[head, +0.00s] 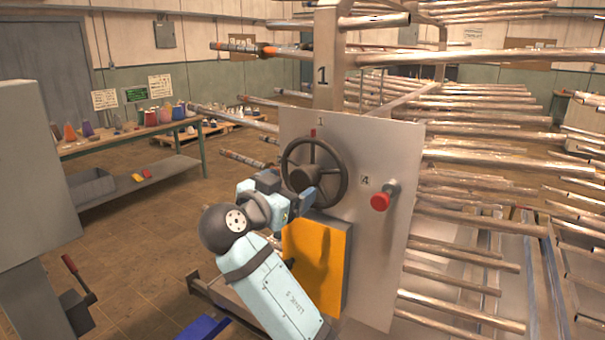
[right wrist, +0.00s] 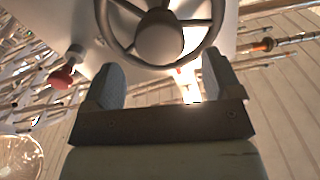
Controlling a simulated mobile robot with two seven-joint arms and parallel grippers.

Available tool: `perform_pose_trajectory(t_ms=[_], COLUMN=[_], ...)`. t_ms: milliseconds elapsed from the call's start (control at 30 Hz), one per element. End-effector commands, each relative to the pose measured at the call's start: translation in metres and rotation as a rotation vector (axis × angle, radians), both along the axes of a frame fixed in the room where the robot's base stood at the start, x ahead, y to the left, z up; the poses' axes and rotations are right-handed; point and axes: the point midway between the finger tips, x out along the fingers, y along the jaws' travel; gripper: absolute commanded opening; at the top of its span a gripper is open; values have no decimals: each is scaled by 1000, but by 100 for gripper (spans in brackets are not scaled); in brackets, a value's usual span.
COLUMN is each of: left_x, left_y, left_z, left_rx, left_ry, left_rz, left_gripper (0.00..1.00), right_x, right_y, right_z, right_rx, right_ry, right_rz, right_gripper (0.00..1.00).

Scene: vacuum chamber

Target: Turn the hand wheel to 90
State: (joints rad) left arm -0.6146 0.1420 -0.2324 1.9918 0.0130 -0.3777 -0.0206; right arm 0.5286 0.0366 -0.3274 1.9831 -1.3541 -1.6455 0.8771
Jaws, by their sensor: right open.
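The dark hand wheel (head: 345,182) is mounted on an upright grey metal panel (head: 395,250). It has a round hub and spokes, and a small red mark (head: 313,132) sits above its rim under a "1". My right gripper (head: 289,190) is at the wheel's lower left in the head view. In the right wrist view the jaws of my right gripper (right wrist: 161,75) are apart and empty. The wheel's hub (right wrist: 159,40) and rim lie just beyond and between the fingertips. I cannot tell whether a finger touches the rim. My left gripper is not in view.
A red knob (head: 380,201) sticks out right of the wheel, beside a "4" label. An orange box (head: 325,262) is on the panel below the wheel. Racks of long metal pipes (head: 480,180) fill the right. A workbench (head: 130,135) stands at the back left.

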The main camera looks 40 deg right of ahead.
Motion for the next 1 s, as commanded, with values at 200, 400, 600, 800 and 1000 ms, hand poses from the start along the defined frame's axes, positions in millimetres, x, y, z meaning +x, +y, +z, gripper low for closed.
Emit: perform_pose_trajectory(t_ms=[200, 400, 600, 800, 1000], left_x=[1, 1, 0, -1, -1], left_y=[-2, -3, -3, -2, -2], left_z=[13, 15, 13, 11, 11], left_rx=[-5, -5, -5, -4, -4], left_ry=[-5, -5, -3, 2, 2], left_rz=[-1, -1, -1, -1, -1], left_gripper=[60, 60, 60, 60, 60], right_x=[14, 19, 20, 19, 19], right_y=[-34, -46, -47, -47, -47], right_z=[2, 0, 0, 0, 0], right_rx=[-3, -1, 0, 0, 0], right_ry=[0, 0, 0, -1, 0], right_rz=[-2, 0, 1, 0, 0], right_gripper=[84, 84, 84, 56, 17])
